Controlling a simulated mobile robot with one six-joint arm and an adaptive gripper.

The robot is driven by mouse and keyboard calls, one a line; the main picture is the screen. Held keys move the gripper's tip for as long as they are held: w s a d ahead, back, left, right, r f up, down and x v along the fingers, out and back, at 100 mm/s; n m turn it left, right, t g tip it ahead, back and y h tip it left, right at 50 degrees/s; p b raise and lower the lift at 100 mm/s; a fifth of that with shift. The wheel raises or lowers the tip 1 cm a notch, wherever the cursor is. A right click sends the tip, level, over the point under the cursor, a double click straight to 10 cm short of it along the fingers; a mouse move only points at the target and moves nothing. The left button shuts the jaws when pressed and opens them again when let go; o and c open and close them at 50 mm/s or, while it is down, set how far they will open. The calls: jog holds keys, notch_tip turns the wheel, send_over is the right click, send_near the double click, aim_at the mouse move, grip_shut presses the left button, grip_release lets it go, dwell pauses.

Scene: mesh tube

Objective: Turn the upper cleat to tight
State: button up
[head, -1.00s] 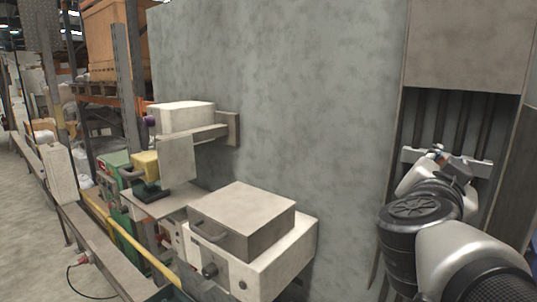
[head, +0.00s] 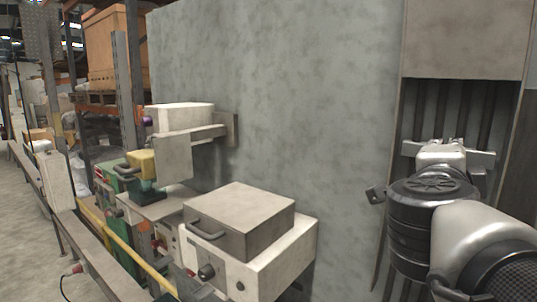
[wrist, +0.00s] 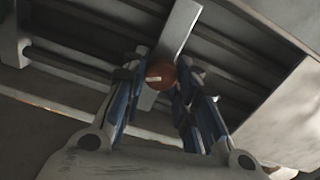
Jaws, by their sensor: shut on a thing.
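The cleat is a small round red-brown knob (wrist: 161,71) with a pale mark on its face, seen in the wrist view. It sits by a pale bar (wrist: 178,28) that crosses several dark parallel rods. My gripper (wrist: 162,88) has one blue finger on each side of the knob and is shut on it. The fingers partly cover the knob's sides. I cannot read which setting the pale mark points to.
A grey wall (head: 280,100) stands to the left. A bench with a white box unit (head: 275,262) stands at lower left.

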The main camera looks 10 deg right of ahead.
jog(key=m+b, duration=0.2)
jog(key=m, duration=0.2)
jog(key=shift+f+m, duration=0.15)
jog(key=shift+m, duration=0.25)
dwell(0.4)
jog(key=o, duration=1)
jog(key=shift+o, duration=0.2)
jog(key=shift+a, duration=0.1)
jog(key=v, duration=1.1)
jog(key=shift+s+a, duration=0.3)
